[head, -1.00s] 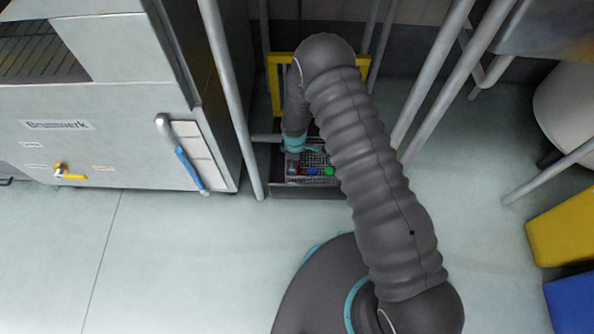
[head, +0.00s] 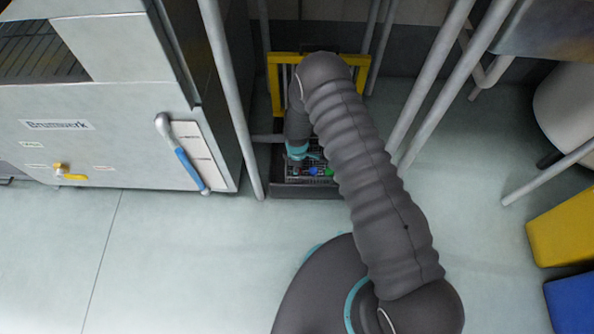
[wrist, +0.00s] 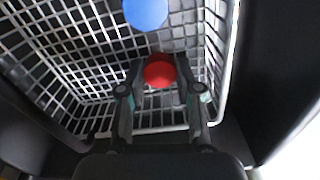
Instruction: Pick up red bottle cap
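The red bottle cap (wrist: 159,71) is in the wire basket, between the two fingers of my gripper (wrist: 160,66) in the wrist view. The fingers are apart, one on each side of the cap, and look open. I cannot tell whether either fingertip touches it. In the head view, my gripper reaches down into the basket and hides the red cap.
A blue cap (wrist: 146,12) lies beyond the red one; it also shows in the head view (head: 313,171), beside a green cap (head: 328,171). The basket's wire wall (wrist: 222,60) is close on the right. Grey metal posts (head: 232,100) flank my arm. A yellow frame (head: 274,85) stands behind it.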

